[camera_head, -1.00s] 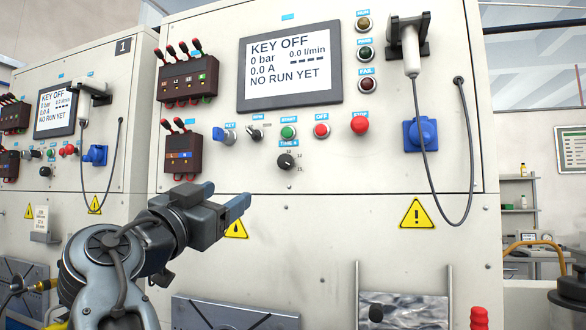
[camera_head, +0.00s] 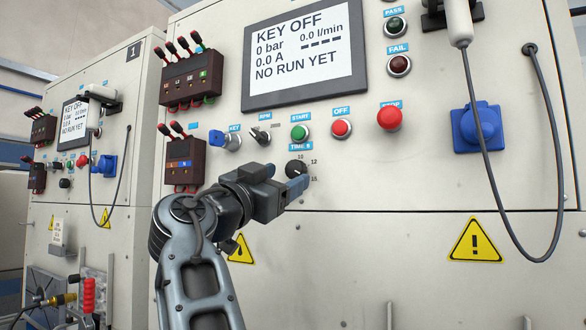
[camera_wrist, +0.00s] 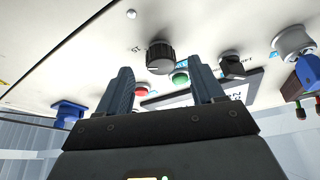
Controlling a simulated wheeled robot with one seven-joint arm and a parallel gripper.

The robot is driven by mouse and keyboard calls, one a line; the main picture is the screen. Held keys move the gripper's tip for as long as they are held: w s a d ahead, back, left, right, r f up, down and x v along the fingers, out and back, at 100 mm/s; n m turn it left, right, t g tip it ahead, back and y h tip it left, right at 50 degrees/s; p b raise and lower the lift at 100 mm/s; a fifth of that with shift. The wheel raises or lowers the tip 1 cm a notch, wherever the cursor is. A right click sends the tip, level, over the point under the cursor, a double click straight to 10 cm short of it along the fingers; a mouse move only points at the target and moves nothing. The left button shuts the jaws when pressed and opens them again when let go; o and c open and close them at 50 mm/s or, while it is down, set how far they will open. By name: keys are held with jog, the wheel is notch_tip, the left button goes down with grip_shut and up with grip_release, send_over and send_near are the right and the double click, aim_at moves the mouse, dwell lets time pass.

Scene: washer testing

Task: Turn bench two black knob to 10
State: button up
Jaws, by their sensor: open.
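The black TIME S knob (camera_head: 296,168) is on the pale front panel of the near bench, below the START and OFF buttons. Numbers 10, 12 and 15 are printed around its upper and right side. I cannot tell where it points, as my gripper (camera_head: 282,182) partly covers it in the head view. The knob also shows in the wrist view (camera_wrist: 160,57), with its ribbed side toward me, just beyond and roughly between my fingertips (camera_wrist: 163,77). My fingers are apart and empty. They do not appear to be around the knob.
The green START (camera_head: 299,132) and red OFF (camera_head: 341,128) buttons, a black RPM switch (camera_head: 260,135), a blue key (camera_head: 218,138) and a red STOP button (camera_head: 390,117) sit above the knob. A grey cable (camera_head: 487,150) hangs at right. Bench 1 (camera_head: 125,190) stands left.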

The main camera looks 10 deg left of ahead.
aim_at(292, 173)
jog(key=shift+p+x, duration=0.45)
jog(key=shift+x, duration=1.25)
jog(key=c, duration=1.1)
jog(key=shift+o, duration=0.2)
